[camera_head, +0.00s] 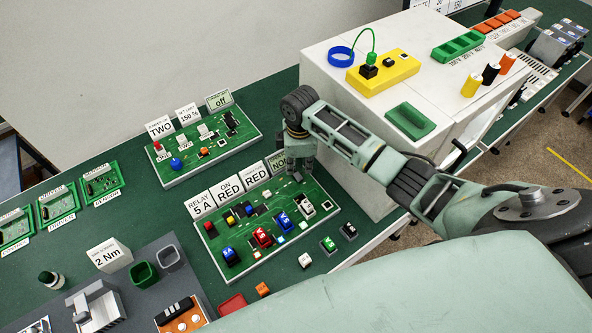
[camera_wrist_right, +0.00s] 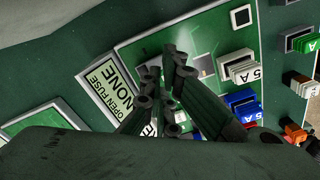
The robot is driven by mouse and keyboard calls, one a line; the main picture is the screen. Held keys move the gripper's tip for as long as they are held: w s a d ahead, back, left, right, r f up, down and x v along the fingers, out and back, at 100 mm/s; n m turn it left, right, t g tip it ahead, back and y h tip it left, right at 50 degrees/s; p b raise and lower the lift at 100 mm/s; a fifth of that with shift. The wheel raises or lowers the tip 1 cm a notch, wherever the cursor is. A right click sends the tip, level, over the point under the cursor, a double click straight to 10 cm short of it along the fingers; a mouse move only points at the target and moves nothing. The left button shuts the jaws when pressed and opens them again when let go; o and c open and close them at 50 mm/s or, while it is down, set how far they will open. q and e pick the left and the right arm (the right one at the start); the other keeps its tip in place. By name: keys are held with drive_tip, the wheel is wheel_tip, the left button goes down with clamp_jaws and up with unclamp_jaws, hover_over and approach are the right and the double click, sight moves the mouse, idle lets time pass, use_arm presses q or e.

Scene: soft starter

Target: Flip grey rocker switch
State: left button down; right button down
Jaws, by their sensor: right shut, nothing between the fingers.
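My right gripper (camera_head: 300,172) is shut and empty, pointing down over the far right corner of the front green board (camera_head: 213,246). In the right wrist view, its dark fingertips (camera_wrist_right: 167,72) are close together above a grey patch on that board (camera_wrist_right: 135,57). I cannot pick out a grey rocker switch for certain; the fingers cover part of this area. A small pale part (camera_wrist_right: 204,65) shows just beside the fingertips. I cannot tell whether the fingers touch the board. My left gripper is not in view.
A sign reading NONE (camera_wrist_right: 110,90) stands close beside the fingers. A large white box (camera_head: 340,110) stands right of my gripper.

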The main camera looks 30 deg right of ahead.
sight(299, 178)
drive_tip(key=shift+r, duration=1.8)
drive_tip(key=shift+s+f, duration=0.1)
